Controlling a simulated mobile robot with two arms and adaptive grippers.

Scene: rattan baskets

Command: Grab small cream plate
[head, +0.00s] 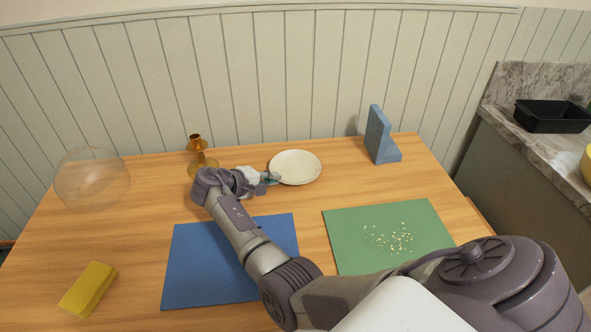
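The small cream plate (297,166) lies on the wooden table toward the back, near the middle of the head view. My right arm reaches in from the lower right, and its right gripper (270,179) is at the plate's left front edge. The fingertips overlap or touch the rim in the picture. They are small and partly hidden, so I cannot tell whether they are open or shut on the rim. My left gripper is not in view.
A brass candlestick (196,144) stands just behind my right wrist. A clear glass bowl (92,180) and yellow sponge (88,289) are at left. Blue mat (190,265), green mat (350,225) with crumbs, and blue bookend (377,138) are also on the table (130,235).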

